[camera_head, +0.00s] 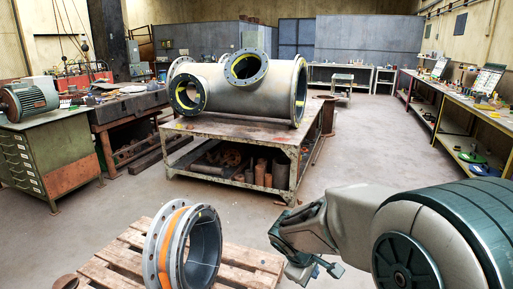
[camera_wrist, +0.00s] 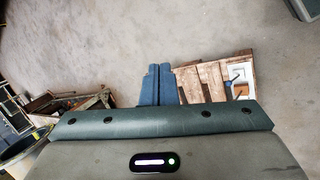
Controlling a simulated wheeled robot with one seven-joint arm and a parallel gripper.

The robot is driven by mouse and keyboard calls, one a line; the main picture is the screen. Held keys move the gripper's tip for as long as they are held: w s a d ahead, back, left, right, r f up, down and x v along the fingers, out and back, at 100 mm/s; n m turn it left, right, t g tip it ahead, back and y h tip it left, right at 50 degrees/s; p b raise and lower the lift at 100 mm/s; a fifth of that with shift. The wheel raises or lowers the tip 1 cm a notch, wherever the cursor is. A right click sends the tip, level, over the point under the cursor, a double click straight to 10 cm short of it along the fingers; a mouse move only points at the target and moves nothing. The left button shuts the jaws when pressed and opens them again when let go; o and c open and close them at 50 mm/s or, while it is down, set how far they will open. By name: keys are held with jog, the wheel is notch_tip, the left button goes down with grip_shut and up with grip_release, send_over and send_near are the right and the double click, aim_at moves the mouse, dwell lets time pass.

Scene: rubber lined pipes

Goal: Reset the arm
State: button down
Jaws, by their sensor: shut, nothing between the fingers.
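My arm reaches in from the right in the head view, with my gripper (camera_head: 312,270) low over the floor, right of the wooden pallet. In the wrist view my gripper (camera_wrist: 158,68) shows two blue-grey fingers side by side, shut with nothing between them. In the head view the fingertips are small and partly merged with the wrist.
A flanged ring with an orange band (camera_head: 172,250) stands on the wooden pallet (camera_head: 125,258). A large flanged pipe (camera_head: 245,95) rests on a metal table (camera_head: 225,131). A workbench (camera_head: 468,108) lines the right wall. A green cabinet (camera_head: 40,160) stands left. Mid-floor is clear.

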jog(key=s+r+m+y+p, duration=0.2)
jog(key=s+r+m, duration=0.3)
jog(key=s, duration=0.3)
jog(key=s+r+m+g+y+p, duration=0.1)
jog(key=s+r+m+y+p, duration=0.1)
jog(key=s+r+m, duration=0.3)
jog(key=s+d+r+p, duration=0.1)
jog(key=s+r, duration=0.1)
jog(key=s, duration=0.2)
jog(key=shift+p, duration=0.3)
